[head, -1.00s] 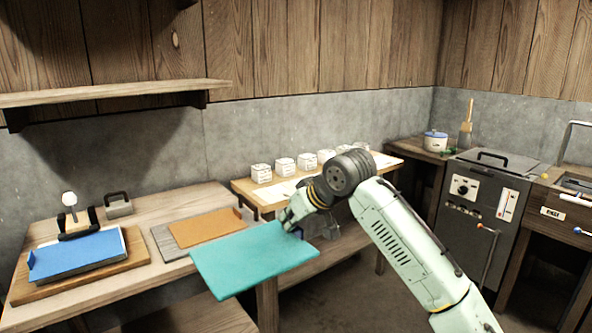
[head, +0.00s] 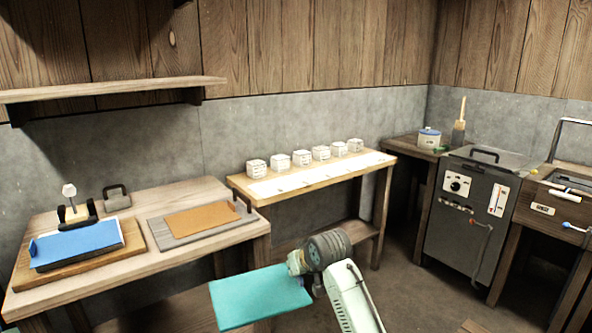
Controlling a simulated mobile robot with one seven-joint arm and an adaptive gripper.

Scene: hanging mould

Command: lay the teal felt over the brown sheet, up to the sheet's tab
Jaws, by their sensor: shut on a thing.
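The brown sheet (head: 200,219) lies flat on a grey board (head: 173,240) on the wooden table. A small dark upright piece stands at the board's right end; I cannot tell whether it is the sheet's tab. The teal felt (head: 258,297) is a flat, stiff-looking rectangle held in the air in front of the table, lower and to the right of the brown sheet and apart from it. My gripper (head: 306,280) is shut on the felt's right end. Its fingertips are mostly hidden by the wrist.
A blue sheet (head: 76,244) lies on a wooden board at the table's left, with a brush-like tool and a black-handled block (head: 117,200) behind. A grey machine (head: 470,215) stands at the right.

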